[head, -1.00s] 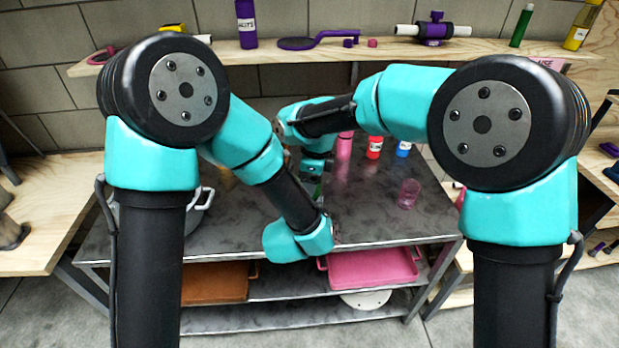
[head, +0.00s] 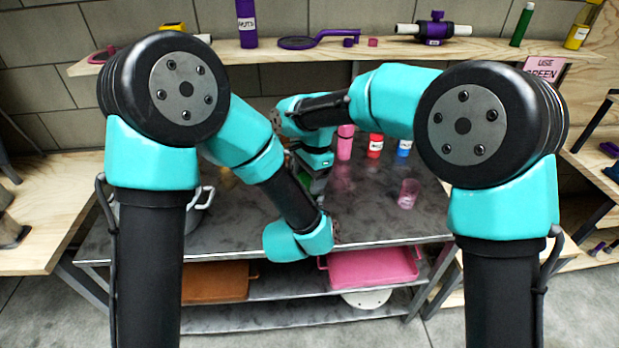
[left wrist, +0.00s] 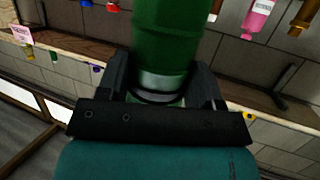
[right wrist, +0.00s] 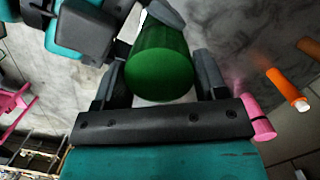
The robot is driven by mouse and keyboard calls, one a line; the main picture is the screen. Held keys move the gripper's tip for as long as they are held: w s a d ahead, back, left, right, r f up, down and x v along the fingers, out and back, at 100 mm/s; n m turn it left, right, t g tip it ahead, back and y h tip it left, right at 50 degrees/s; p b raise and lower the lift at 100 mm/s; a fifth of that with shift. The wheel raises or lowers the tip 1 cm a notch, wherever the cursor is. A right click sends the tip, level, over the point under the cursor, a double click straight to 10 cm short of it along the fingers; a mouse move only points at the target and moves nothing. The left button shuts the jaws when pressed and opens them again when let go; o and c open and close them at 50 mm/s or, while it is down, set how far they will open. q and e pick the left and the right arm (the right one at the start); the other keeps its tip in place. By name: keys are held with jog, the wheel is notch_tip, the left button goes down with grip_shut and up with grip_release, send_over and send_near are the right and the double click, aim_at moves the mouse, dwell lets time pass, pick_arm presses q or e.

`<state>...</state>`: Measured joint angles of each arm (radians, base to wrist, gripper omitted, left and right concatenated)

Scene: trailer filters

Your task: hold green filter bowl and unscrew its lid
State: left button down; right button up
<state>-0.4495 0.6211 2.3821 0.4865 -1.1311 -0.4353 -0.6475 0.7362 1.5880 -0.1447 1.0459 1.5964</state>
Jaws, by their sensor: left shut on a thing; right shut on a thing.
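The green filter bowl (left wrist: 165,40) fills the upper middle of the left wrist view, with a pale band at its end. My left gripper (left wrist: 163,80) is shut on it, one finger on each side. In the right wrist view the green cylinder (right wrist: 161,72) shows its flat round end, between the fingers of my right gripper (right wrist: 160,85), which is shut on the filter. Which gripped part is the lid cannot be told. In the head view my right gripper (head: 320,182) is above the table, and my left arm hides most of the filter.
The grey table (head: 375,215) holds pink, red (head: 376,146) and blue (head: 404,147) bottles and a pink cup (head: 409,192). A pot (head: 200,200) stands at left. Pink (head: 370,270) and brown (head: 215,282) trays lie on the shelf below. The table's right front is clear.

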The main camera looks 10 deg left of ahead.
jog(key=shift+n, duration=0.6)
dwell(0.7)
jog(key=o, duration=1)
jog(key=shift+r, duration=0.1)
jog(key=shift+r, duration=2.15)
jog(key=shift+c, duration=0.3)
